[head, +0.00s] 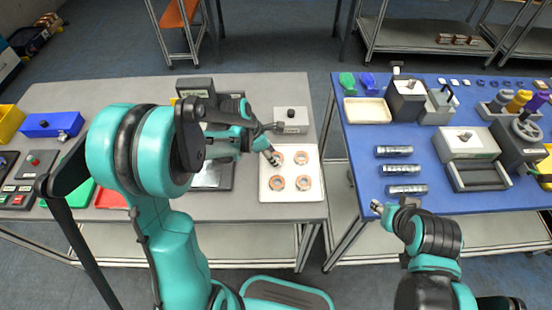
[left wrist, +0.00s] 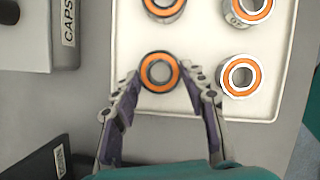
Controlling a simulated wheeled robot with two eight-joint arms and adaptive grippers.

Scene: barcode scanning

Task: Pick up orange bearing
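Several orange-ringed bearings lie in a white tray (head: 290,193); the tray also shows in the left wrist view (left wrist: 200,48). My left gripper (head: 272,157) is over the back-left corner of the tray, partly hiding the bearing there. In the left wrist view, that orange bearing (left wrist: 160,87) lies between the tips of my open left gripper (left wrist: 163,78), one finger on each side. I cannot tell whether the fingers touch it. A front-left bearing (head: 277,183) and a front-right bearing (head: 304,182) are clear. My right gripper (head: 379,208) is at the blue table's front edge; its finger opening is too small to tell.
A white-topped box (head: 291,119) stands just behind the tray. A dark device (head: 196,88) stands to the left of it. The blue table (head: 360,143) on the right holds metal cylinders (head: 394,151), boxes and bottles. A gap separates the two tables.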

